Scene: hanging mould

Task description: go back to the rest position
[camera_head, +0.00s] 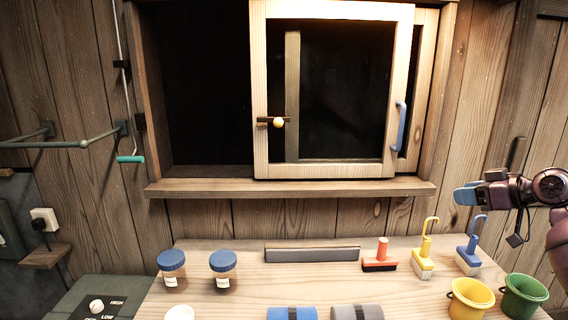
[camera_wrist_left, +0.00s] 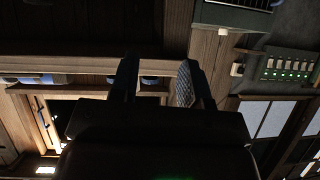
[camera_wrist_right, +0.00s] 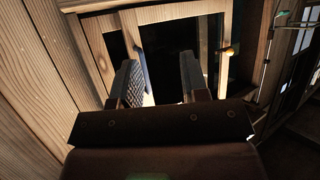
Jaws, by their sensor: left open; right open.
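My right gripper (camera_head: 467,194) is at the right of the head view, in front of the plank wall and above the bench's right end. In the right wrist view its two fingers (camera_wrist_right: 158,80) are apart with nothing between them. The sliding window (camera_head: 330,171) and its blue handle (camera_head: 400,126) lie to its left, apart from it. My left gripper is outside the head view. In the left wrist view its fingers (camera_wrist_left: 158,82) are apart and empty, with dark wood and shelf edges beyond.
The bench (camera_head: 215,255) holds two blue-lidded jars (camera_head: 172,268), a grey bar (camera_head: 312,254), a red-handled brush (camera_head: 380,256), yellow (camera_head: 424,262) and blue (camera_head: 469,258) hooked brushes, and yellow (camera_head: 470,299) and green (camera_head: 523,296) buckets. A rail (camera_head: 70,143) juts out at left. The window's left half is open.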

